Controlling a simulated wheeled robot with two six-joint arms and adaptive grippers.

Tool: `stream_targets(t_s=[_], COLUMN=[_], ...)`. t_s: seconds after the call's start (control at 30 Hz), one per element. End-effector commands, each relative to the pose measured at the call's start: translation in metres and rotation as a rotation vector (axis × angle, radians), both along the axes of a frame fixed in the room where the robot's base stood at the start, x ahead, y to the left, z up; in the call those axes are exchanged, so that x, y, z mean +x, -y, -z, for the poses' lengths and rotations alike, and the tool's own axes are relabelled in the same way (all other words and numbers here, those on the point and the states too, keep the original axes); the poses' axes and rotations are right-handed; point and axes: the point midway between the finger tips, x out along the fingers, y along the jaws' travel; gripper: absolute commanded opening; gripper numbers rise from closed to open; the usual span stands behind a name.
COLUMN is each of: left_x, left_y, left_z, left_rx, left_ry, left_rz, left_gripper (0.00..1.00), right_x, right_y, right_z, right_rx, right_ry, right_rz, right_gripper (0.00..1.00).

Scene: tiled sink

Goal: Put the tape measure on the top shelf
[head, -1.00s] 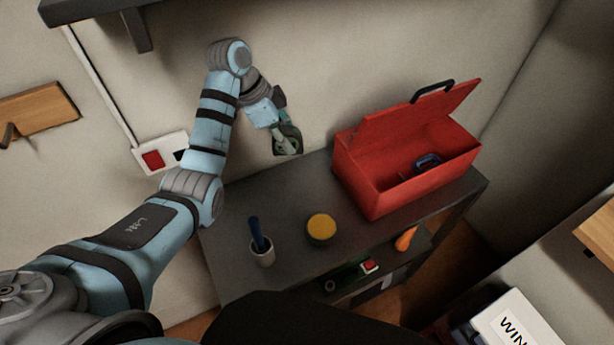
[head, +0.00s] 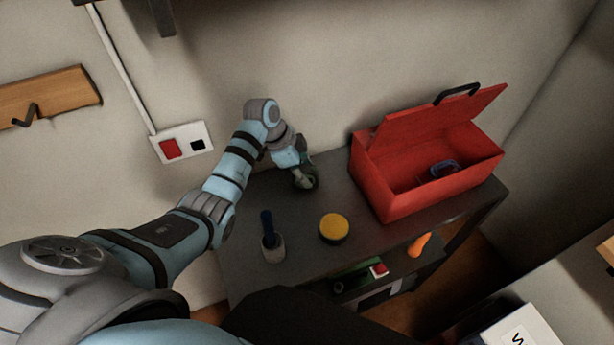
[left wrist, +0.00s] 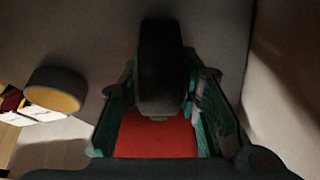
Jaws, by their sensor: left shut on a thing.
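My left gripper (head: 304,180) is shut on a dark, rounded thing, which shows between its green fingers in the left wrist view (left wrist: 160,65). This looks like the tape measure, but its markings are in shadow. A red surface shows between the fingers below it; I cannot tell what it belongs to. In the head view the gripper points down at the back of the grey shelf unit's top shelf (head: 290,215), left of the red toolbox. Whether the held thing touches the shelf is hidden. My right gripper is out of view.
The open red toolbox (head: 405,195) stands at the right of the top, with a blue thing inside. A yellow-topped round tin (head: 334,227) and a cup (head: 272,248) with a blue handle stand nearer the front. An orange thing (head: 419,244) is on the lower shelf.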

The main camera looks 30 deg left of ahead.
Motion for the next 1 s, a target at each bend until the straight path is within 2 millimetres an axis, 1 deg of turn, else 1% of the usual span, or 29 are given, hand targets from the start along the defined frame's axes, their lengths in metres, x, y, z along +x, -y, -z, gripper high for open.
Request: stream_targets(t_s=[0.03, 0.2, 0.3, 0.33, 0.43, 0.47, 0.77, 0.87, 0.97, 1.0], left_x=[0.000, 0.000, 0.000, 0.000, 0.000, 0.000, 0.000, -0.001, -0.005, -0.008], left_y=[0.000, -0.001, 0.000, -0.001, 0.000, 0.000, 0.000, -0.004, -0.012, -0.017], left_z=[0.011, 0.007, 0.009, 0.010, 0.009, 0.009, 0.006, -0.004, -0.026, -0.037], left_rx=[0.000, 0.000, 0.000, 0.000, 0.000, 0.000, 0.000, 0.001, 0.003, 0.004], left_ry=[0.001, 0.001, 0.001, 0.000, 0.000, 0.000, 0.001, 0.003, 0.006, 0.006], left_rz=[0.000, 0.000, 0.000, -0.001, 0.000, 0.000, 0.000, 0.000, 0.000, -0.001], left_gripper=[0.00, 0.00, 0.00, 0.32, 0.48, 0.51, 0.51, 0.51, 0.51, 0.51], right_x=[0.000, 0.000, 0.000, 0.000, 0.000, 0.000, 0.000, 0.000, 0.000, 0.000], right_y=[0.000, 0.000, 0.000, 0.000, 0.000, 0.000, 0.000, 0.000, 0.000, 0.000], right_z=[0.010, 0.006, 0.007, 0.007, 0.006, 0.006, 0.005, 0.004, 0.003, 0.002], right_rx=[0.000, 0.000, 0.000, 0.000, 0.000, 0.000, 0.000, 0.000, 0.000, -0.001], right_ry=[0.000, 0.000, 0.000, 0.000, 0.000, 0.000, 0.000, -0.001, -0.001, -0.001], right_rz=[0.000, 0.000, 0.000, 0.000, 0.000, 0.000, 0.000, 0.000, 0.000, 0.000], right_gripper=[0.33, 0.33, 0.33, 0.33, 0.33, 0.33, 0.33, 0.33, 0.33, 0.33])
